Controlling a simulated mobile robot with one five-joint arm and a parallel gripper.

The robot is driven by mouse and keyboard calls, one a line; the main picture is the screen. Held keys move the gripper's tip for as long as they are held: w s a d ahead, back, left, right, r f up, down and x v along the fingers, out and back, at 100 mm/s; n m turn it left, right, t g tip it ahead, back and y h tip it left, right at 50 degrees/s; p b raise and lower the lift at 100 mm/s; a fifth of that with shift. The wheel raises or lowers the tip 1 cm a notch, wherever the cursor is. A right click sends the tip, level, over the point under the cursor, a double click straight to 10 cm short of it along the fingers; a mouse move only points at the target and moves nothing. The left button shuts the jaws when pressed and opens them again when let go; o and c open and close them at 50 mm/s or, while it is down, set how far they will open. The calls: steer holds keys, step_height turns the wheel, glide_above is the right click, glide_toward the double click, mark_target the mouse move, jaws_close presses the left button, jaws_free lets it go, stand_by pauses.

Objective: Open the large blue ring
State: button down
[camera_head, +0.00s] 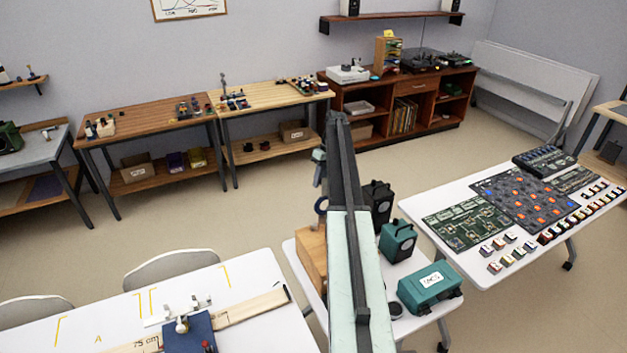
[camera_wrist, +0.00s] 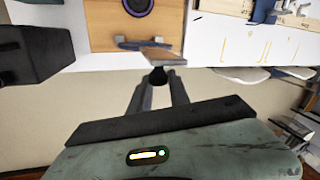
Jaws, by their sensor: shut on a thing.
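My gripper (camera_wrist: 159,78) points away from the wrist camera, its two dark fingers close together at a small dark part under a flat plate (camera_wrist: 150,60) with a grey edge. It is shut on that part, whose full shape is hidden. Beyond it is a light wooden panel (camera_wrist: 105,30) with a dark round piece inside a blue-purple ring (camera_wrist: 138,4), cut by the top edge. The gripper is apart from this ring. In the head view a dark blue ring (camera_head: 321,206) shows left of my arm, above a wooden box (camera_head: 312,258) partly hidden by the arm.
A white table (camera_head: 255,275) is at left. Another table (camera_head: 425,212) with circuit boards is at right. Open floor lies behind.

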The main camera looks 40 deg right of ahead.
steer(key=shift+d+f, duration=0.1)
steer(key=shift+d, duration=0.2)
